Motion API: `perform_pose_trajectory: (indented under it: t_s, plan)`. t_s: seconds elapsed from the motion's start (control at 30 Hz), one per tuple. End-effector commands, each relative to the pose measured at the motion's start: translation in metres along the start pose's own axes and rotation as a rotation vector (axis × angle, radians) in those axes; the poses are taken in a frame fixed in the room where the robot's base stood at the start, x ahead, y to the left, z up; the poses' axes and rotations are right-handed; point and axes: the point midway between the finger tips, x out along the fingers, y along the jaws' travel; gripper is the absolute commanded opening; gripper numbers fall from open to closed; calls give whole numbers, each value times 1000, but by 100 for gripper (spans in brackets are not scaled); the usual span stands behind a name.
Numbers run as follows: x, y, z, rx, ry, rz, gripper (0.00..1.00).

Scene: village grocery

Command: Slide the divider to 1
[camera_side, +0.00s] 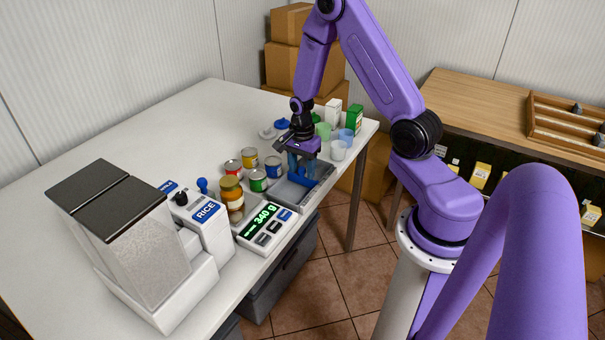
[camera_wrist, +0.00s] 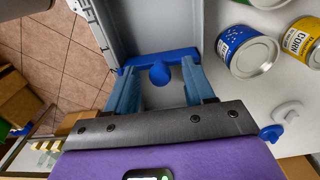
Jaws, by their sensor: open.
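The blue divider (camera_wrist: 158,60) spans the grey tray in the wrist view, with a round knob (camera_wrist: 160,75) at its middle. My gripper (camera_wrist: 160,80) is open, its two blue fingers on either side of the knob with gaps showing. In the side view my gripper (camera_side: 300,168) is low over the far part of the grey tray (camera_side: 318,194) at the table's front edge. The divider is largely hidden there by my fingers.
Several cans (camera_side: 258,180) and a jar (camera_side: 231,197) stand left of the tray. A scale (camera_side: 266,228) reading 340 g is in front of it. Cups (camera_side: 338,150) and cartons (camera_side: 355,119) stand just behind. A rice dispenser (camera_side: 150,245) is at near left. The table's far left is clear.

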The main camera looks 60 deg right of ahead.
Motion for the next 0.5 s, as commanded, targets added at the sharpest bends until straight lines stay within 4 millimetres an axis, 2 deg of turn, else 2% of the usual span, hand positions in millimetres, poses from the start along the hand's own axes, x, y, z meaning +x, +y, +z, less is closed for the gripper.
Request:
perform_pose_trajectory:
  t_s: [0.23,0.27,0.3,0.4,0.5]
  plan:
    - [1,0,0,0,0,-1,53]
    - [1,0,0,0,0,-1,50]
    - [1,0,0,0,0,-1,37]
    - [1,0,0,0,0,0,8]
    - [1,0,0,0,0,-1,8]
